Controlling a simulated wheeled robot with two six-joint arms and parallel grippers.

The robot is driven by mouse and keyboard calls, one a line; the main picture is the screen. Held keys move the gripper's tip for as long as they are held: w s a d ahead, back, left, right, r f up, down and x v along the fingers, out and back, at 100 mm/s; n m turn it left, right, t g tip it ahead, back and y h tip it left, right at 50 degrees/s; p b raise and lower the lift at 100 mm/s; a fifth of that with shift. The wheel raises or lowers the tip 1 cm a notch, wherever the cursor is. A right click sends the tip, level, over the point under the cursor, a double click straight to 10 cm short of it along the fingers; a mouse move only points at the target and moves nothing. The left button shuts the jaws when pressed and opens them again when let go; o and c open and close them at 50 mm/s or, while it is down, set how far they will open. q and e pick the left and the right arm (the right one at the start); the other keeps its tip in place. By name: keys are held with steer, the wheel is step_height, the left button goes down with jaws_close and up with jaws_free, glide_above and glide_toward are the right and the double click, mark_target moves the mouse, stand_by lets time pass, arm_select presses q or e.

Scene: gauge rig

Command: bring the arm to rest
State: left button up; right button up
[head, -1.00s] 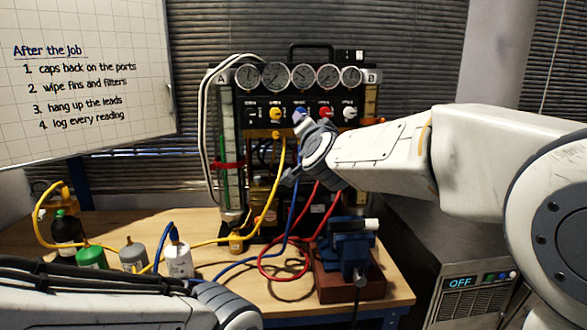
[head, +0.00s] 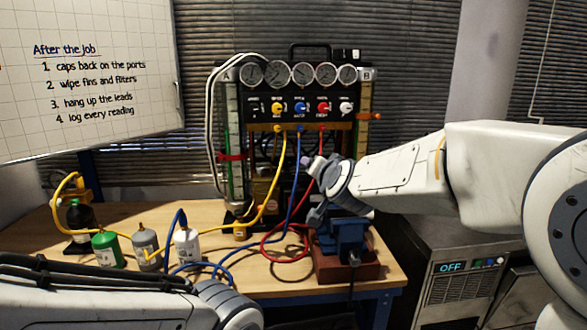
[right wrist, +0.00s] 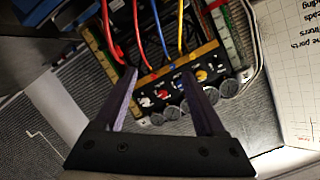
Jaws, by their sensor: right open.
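My right arm reaches in from the right in the head view. Its gripper (head: 314,190) hangs in front of the hoses, below the gauge panel (head: 266,109) and just above the blue vise (head: 345,236). In the right wrist view the same gripper (right wrist: 158,80) has its two fingers wide apart, with nothing between the tips. The panel's coloured knobs and hoses lie beyond the fingers, apart from them as far as I can tell. My left arm crosses the lower left of the head view; its gripper is out of the picture.
A wooden bench (head: 215,215) holds a green bottle (head: 107,249), a grey one (head: 146,248) and a white one (head: 187,247). Yellow, blue and red hoses (head: 264,243) loop over it. A cooling unit (head: 465,285) reading OFF stands at the right.

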steer(key=s+d+f+n+g, duration=0.25)
steer(key=s+f, duration=0.25)
steer(key=f, duration=0.4)
steer(key=s+d+f+n+g, duration=0.1)
steer(key=s+d+f+g, duration=0.35)
steer(key=f, duration=0.45)
steer(key=s+d+f+n+g+h, duration=0.1)
steer(key=s+d+f+g, duration=0.2)
steer(key=s+f, duration=0.35)
steer(key=s+d+f+n+g+h, duration=0.1)
steer(key=s+d+f+g, duration=0.2)
steer(key=s, duration=0.7)
steer(key=s+a+r+n+g+p, duration=0.2)
steer(key=s+a+r+n+p, duration=0.5)
steer(key=s+a+r, duration=0.6)
steer(key=shift+s+a+r+y+p, duration=0.25)
steer(key=shift+a+r+y+p, duration=0.15)
steer(key=shift+p, duration=0.3)
